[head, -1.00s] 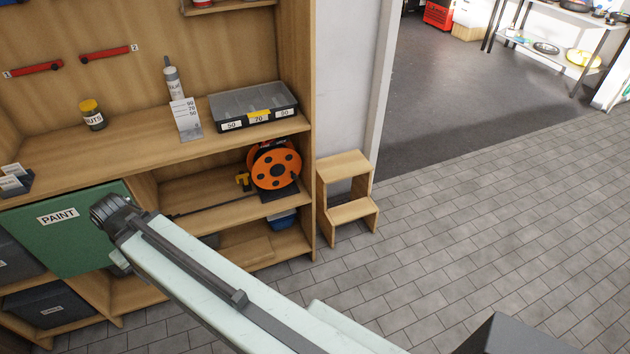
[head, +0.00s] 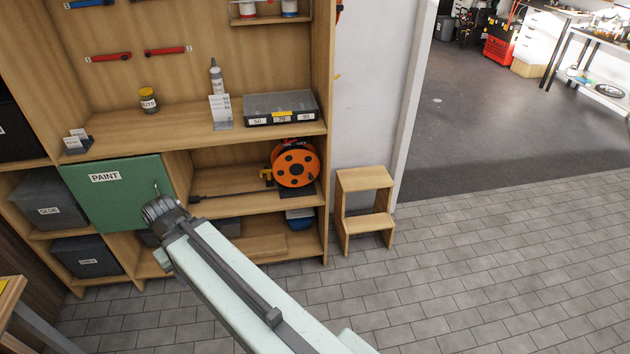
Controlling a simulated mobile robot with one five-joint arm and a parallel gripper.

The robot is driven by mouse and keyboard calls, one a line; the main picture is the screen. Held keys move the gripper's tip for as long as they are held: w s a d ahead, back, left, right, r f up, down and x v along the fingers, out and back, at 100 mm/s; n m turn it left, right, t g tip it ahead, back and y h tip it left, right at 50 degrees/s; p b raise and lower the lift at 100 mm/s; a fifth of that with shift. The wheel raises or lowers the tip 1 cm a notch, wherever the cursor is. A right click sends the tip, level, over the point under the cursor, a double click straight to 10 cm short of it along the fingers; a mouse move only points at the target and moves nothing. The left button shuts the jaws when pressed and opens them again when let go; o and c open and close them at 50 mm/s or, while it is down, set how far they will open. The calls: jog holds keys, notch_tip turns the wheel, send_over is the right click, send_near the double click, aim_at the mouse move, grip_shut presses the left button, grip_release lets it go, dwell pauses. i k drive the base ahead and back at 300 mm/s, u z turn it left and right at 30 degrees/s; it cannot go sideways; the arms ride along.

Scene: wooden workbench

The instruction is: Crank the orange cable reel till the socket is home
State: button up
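The orange cable reel (head: 296,166) stands upright on the middle shelf, at the right end of the bench unit. A yellow part (head: 266,175) shows at its left side; I cannot tell whether it is the crank. A thin dark cable (head: 232,193) runs left from the reel along the shelf. Its left end is a small dark piece (head: 195,199), probably the socket, lying apart from the reel. My arm reaches in from the bottom, and its dark ribbed end (head: 162,212) overlaps the green door in the picture, left of the reel. My gripper's fingers cannot be made out.
The green PAINT door (head: 104,177) is left of the reel's shelf. Above are a divided tray (head: 281,108), a bottle (head: 216,77) and a jar (head: 149,100). A wooden step stool (head: 364,205) stands right of the unit. The tiled floor (head: 480,260) is clear.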

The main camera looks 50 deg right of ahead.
aim_at(297, 165)
jog(key=u, duration=0.1)
jog(key=i, duration=0.9)
jog(key=z, duration=0.1)
